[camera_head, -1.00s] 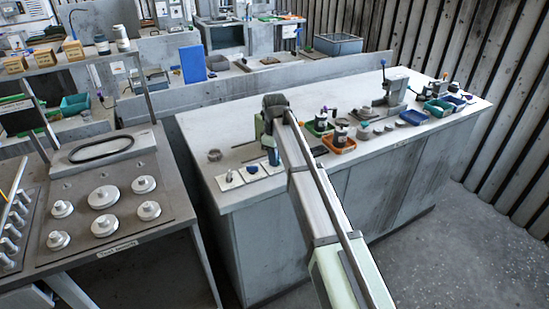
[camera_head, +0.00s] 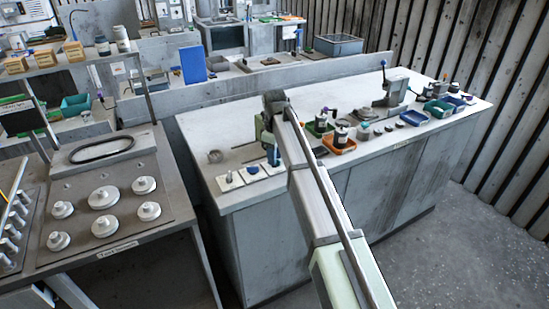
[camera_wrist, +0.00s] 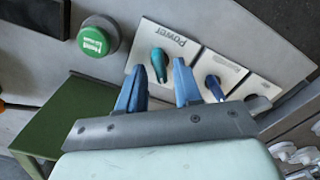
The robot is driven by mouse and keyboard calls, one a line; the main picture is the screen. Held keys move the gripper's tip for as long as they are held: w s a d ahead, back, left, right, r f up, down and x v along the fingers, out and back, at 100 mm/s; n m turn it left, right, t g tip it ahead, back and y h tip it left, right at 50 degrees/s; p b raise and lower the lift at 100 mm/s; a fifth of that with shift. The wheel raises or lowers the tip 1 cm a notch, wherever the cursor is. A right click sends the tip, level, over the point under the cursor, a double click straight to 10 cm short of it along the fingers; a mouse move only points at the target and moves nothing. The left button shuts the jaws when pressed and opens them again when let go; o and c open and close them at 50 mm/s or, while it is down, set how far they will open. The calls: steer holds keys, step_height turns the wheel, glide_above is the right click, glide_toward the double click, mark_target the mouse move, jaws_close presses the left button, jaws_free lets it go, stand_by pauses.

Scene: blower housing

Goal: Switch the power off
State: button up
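The power switch is a teal rotary knob (camera_wrist: 158,65) on a pale plate (camera_wrist: 180,25) marked "Power", seen upside down in the wrist view. My gripper (camera_wrist: 159,72) is open, with one blue finger on each side of the knob's near end. I cannot tell whether either finger touches the knob. In the head view my gripper (camera_head: 272,155) is low over the rightmost of the pale switch plates (camera_head: 275,170) at the bench's front left corner. The knob itself cannot be made out there.
A dark blue knob (camera_wrist: 215,86) on its own plate stands right of the power plate in the wrist view, with another plate beyond. A green round button (camera_wrist: 97,38) is to the left. Bottles and trays (camera_head: 339,142) stand further right on the bench (camera_head: 215,125).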

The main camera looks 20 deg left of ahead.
steer(key=shift+r, duration=2.25)
